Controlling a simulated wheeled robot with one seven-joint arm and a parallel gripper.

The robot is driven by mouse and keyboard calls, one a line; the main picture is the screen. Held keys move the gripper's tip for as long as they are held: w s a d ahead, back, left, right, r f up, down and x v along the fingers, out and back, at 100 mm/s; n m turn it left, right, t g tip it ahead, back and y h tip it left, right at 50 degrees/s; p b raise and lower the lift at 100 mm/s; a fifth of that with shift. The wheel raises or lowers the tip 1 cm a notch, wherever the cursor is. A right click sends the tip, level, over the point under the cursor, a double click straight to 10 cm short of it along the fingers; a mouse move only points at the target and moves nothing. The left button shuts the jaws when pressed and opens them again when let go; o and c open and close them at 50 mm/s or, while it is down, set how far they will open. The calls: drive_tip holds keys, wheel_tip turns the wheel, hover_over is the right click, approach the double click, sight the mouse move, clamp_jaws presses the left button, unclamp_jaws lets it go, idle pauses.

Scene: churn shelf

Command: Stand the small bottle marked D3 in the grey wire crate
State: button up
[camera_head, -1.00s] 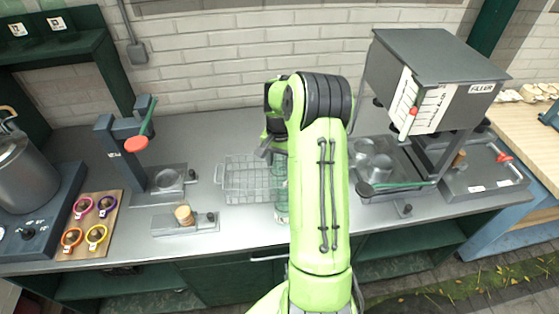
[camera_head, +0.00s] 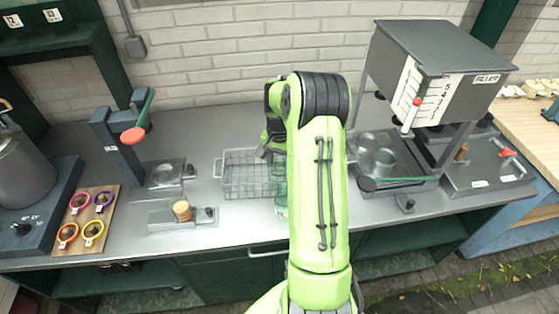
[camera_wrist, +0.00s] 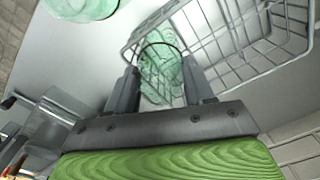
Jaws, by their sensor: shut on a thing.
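In the wrist view my gripper (camera_wrist: 160,88) is shut on a small clear green bottle (camera_wrist: 160,68), with one finger on each side of it. No D3 mark is readable. The grey wire crate (camera_wrist: 225,42) is just beyond and to the right, its near corner overlapping the bottle in the picture. I cannot tell whether the bottle is inside its rim or beside it. In the head view the crate (camera_head: 240,186) stands on the counter left of my arm, which hides its right end and most of my gripper. The crate looks empty in its visible part.
Another green glass piece (camera_wrist: 82,6) stands near the bottle, at the wrist view's top left. Green glass (camera_head: 281,200) also shows beside my arm in the head view. A capping stand (camera_head: 122,140) is left, the filler (camera_head: 440,75) right. Counter behind the crate is clear.

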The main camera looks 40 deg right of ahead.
drive_tip(key=o, duration=1.5)
drive_tip(key=shift+c, duration=0.2)
drive_tip(key=shift+c, duration=1)
drive_tip(key=shift+r, duration=0.15)
wheel_tip(320, 180, up, 7)
drive_tip(key=p, duration=0.5)
